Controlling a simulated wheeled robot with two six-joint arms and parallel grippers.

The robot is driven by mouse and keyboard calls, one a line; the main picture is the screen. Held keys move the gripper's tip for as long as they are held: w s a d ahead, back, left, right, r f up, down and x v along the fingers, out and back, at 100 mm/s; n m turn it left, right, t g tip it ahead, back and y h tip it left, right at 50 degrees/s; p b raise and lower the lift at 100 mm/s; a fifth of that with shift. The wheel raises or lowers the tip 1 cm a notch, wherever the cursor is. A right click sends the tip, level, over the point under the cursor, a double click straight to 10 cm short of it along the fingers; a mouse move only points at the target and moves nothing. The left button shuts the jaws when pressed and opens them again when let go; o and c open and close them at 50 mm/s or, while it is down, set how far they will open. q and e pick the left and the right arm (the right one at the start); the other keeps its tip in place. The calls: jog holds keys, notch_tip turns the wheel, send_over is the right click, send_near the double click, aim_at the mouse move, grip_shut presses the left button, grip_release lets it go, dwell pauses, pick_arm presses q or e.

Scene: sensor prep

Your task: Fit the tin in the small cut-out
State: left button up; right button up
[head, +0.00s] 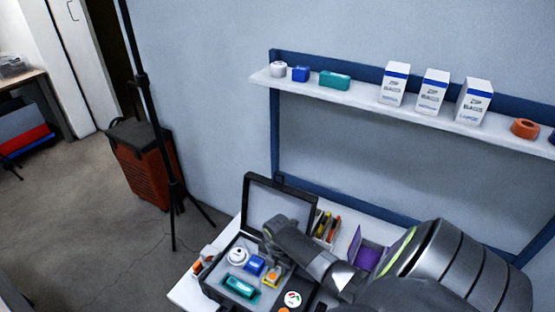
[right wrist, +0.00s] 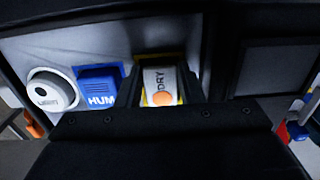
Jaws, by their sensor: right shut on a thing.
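A small pale tin marked DRY with an orange dot (right wrist: 160,84) is between the fingers of my right gripper (right wrist: 163,92) in the right wrist view. In the head view the right gripper (head: 270,262) points down over the right part of the open case (head: 212,290). Yellow edging shows around the tin, on the pale insert (right wrist: 45,52). The fingers hide its sides, so I cannot tell whether it sits down in the small cut-out or just above it. My left gripper is not in view.
In the case, a white round piece (head: 237,257), a blue block (head: 254,265) and a teal block (head: 240,287) stand close by. The raised lid (head: 262,195) is behind. A purple bin (head: 367,257) stands right. A wall shelf (head: 360,100) holds boxes.

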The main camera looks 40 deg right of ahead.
jog(key=shift+f, duration=0.1)
dwell(0.3)
jog(key=o, duration=1)
jog(key=shift+o, duration=1.2)
notch_tip(320, 180, up, 7)
jog(key=p, duration=0.7)
jog(key=shift+p, duration=0.35)
